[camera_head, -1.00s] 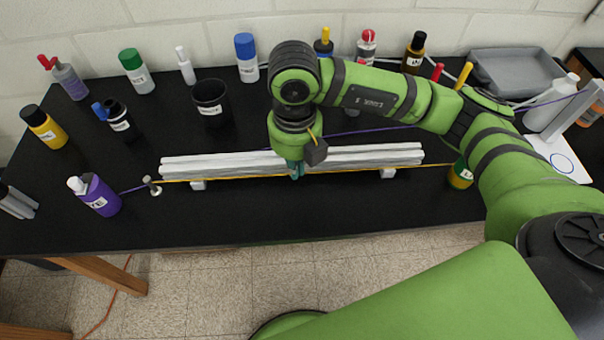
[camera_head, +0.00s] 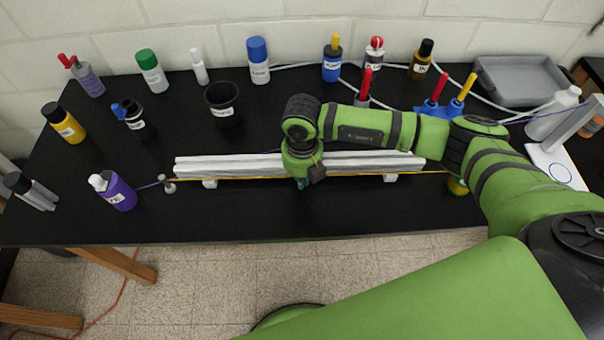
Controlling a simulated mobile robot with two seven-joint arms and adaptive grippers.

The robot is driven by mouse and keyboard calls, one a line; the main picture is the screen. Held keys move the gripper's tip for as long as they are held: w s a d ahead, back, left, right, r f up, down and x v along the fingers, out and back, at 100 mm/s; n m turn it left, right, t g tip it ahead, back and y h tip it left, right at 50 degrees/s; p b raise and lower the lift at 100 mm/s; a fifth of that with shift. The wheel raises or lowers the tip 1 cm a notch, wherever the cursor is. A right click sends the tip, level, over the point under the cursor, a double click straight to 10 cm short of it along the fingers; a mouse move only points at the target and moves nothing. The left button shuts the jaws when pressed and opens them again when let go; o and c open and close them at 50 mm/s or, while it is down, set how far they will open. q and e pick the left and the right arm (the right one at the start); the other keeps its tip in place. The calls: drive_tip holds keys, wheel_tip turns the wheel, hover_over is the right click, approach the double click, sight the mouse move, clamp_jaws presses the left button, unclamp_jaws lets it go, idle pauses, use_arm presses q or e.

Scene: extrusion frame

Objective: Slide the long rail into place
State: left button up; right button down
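The long rail (camera_head: 235,168) is a pale grey-white extrusion lying left to right across the middle of the black table, with small white blocks (camera_head: 210,183) under it near each end. It appears as parallel lengths side by side; I cannot tell where one ends and the other begins. My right gripper (camera_head: 302,184) points down at the rail's near side, around its middle. The wrist and forearm hide its fingers and part of the rail, so I cannot tell whether it grips the rail. My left gripper is not in view.
A yellow cord runs along the rail's near side from a small post (camera_head: 168,186). A purple bottle (camera_head: 116,192) stands at the left and a black cup (camera_head: 222,103) behind the rail. Several bottles and a grey tray (camera_head: 518,80) line the back. The table's front strip is clear.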

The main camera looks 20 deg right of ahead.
idle(0.3)
drive_tip(key=shift+w+d+f+b, duration=0.15)
drive_tip(key=shift+w+d+b, duration=0.05)
drive_tip(key=shift+w+b, duration=0.7)
drive_tip(key=shift+w, duration=0.1)
drive_tip(key=shift+r, duration=0.2)
drive_tip(key=shift+d+f, duration=0.1)
